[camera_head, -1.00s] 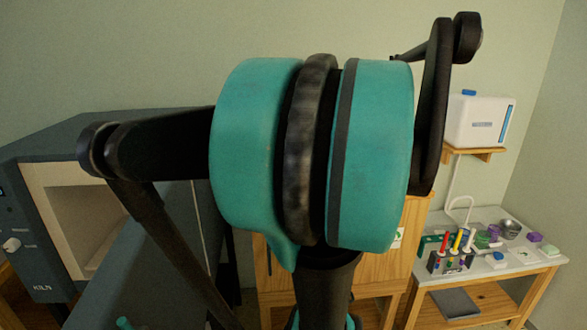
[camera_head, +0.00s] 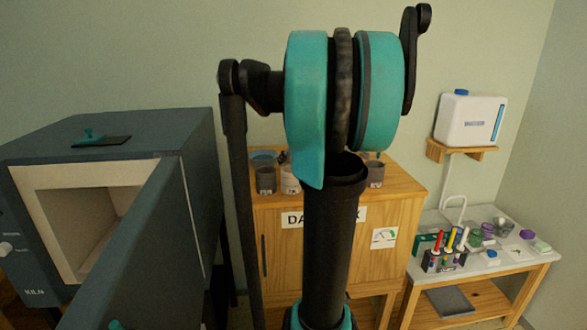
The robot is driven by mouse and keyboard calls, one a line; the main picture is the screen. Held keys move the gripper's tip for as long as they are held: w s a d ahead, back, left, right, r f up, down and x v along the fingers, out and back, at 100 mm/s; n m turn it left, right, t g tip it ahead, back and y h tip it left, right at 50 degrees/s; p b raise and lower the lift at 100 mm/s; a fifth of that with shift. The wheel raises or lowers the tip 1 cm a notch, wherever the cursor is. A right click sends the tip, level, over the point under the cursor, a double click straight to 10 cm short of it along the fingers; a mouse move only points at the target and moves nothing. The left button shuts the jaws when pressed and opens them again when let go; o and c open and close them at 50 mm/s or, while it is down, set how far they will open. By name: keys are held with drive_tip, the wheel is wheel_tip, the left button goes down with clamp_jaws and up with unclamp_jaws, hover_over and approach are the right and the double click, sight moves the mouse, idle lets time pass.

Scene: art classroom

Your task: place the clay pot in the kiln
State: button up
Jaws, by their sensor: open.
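The kiln (camera_head: 31,245) stands at the left, a dark grey-blue box with a cream-lined chamber (camera_head: 62,215). Its door (camera_head: 140,240) is swung open toward me, and the part of the chamber I can see holds nothing. I cannot make out the clay pot for certain. Small grey and whitish containers (camera_head: 265,180) stand on the wooden cabinet behind my arm, and I cannot tell whether one is the pot. My arm's teal and black joints fill the middle of the view. My gripper is not in view.
The wooden cabinet (camera_head: 405,262), partly lettered "DA", stands behind my arm. At the right a table (camera_head: 500,265) holds markers and small jars. A white tank (camera_head: 468,120) sits on a wall shelf. The open door projects into the space before the kiln.

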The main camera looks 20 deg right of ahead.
drive_tip(key=shift+x, duration=1.2)
drive_tip(key=shift+c, duration=0.6)
drive_tip(key=c, duration=1.1)
drive_tip(key=shift+r, duration=0.15)
